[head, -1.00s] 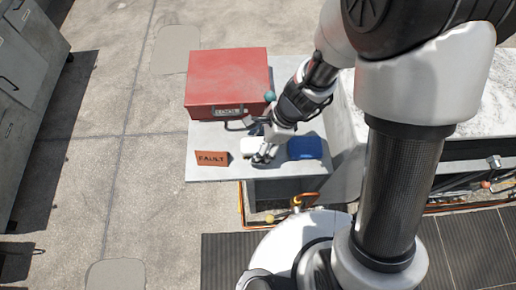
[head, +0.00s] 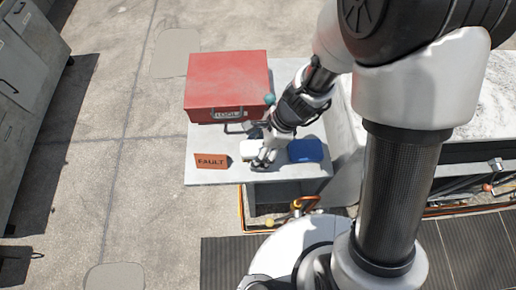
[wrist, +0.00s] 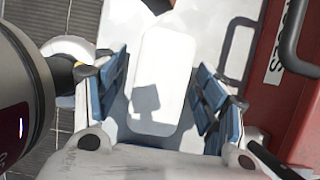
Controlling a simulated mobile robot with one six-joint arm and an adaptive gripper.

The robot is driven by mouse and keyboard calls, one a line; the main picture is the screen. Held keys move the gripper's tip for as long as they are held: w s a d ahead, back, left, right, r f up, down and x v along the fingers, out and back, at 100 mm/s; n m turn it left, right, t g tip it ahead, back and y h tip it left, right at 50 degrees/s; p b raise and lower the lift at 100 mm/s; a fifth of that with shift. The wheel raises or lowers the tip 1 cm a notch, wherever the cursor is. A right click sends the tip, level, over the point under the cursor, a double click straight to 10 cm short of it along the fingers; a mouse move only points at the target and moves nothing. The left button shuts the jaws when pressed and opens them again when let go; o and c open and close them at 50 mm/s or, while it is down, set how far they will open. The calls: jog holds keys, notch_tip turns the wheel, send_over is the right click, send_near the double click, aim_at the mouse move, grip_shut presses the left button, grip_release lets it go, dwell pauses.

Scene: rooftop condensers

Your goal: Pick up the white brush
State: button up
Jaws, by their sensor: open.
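The white brush (head: 249,149) lies on the grey tabletop between the orange FAULT tag and a blue object. In the head view my gripper (head: 264,160) is over its right side and hides part of it. In the wrist view the brush (wrist: 157,75) shows as a long white rounded shape between my open fingers (wrist: 160,88). The blue-padded fingers stand on either side of it, with visible gaps in the picture. The height of the fingertips over the table is hard to tell. The near end of the brush is close to the gripper body.
A red toolbox (head: 227,85) stands behind the brush, and its handle side shows at the right in the wrist view. The orange FAULT tag (head: 212,161) lies left of the brush. The blue object (head: 305,150) lies close to the right of my gripper.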

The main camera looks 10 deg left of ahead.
aim_at(258, 147)
jog(key=c, duration=1.2)
jog(key=shift+r, duration=0.1)
notch_tip(258, 147, up, 20)
jog(key=p, duration=1)
jog(key=shift+r, duration=0.2)
jog(key=o, duration=0.6)
jog(key=c, duration=0.6)
